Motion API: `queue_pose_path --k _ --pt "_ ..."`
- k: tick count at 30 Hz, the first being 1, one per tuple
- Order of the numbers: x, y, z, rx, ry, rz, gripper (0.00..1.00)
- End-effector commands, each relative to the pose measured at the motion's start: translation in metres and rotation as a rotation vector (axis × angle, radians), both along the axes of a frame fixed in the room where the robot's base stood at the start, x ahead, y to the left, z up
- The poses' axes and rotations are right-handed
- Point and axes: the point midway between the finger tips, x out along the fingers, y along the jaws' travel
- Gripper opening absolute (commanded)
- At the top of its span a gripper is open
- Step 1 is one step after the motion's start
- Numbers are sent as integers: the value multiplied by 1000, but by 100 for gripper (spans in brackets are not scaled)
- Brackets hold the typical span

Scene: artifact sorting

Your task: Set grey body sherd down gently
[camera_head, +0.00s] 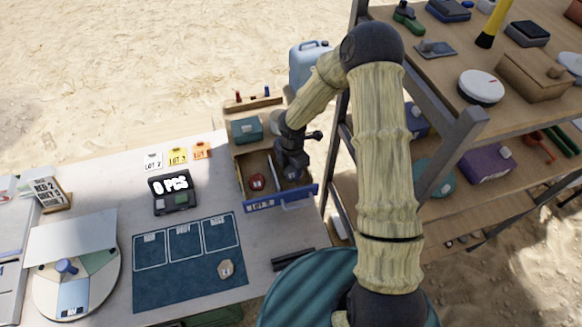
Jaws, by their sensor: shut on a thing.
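My gripper (292,172) points down into the right compartment of an open wooden drawer (243,167) with a blue labelled front (283,197). It is shut on the grey body sherd, which is mostly hidden by the dark fingers. I cannot tell whether the sherd touches the drawer floor. A pale divider (270,172) stands to the left of my gripper. A red piece (257,182) with a pale mark lies in the left compartment.
A blue mat (180,285) with three outlined fields carries a beige piece (226,268). A black scale (174,195) and lot tags (178,156) stand behind it. A round turntable (100,290) is at left. Loaded shelves (440,75) stand close at right.

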Motion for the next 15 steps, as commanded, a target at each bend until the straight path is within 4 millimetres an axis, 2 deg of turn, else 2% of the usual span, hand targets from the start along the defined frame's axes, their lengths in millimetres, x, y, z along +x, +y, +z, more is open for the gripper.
queue_pose_path --k 9,10,13,15 --pt "0 0 0 0 0 0 27" --pt "0 0 0 0 0 0 54" --pt "0 0 0 0 0 0 74" --pt "0 0 0 0 0 0 74"
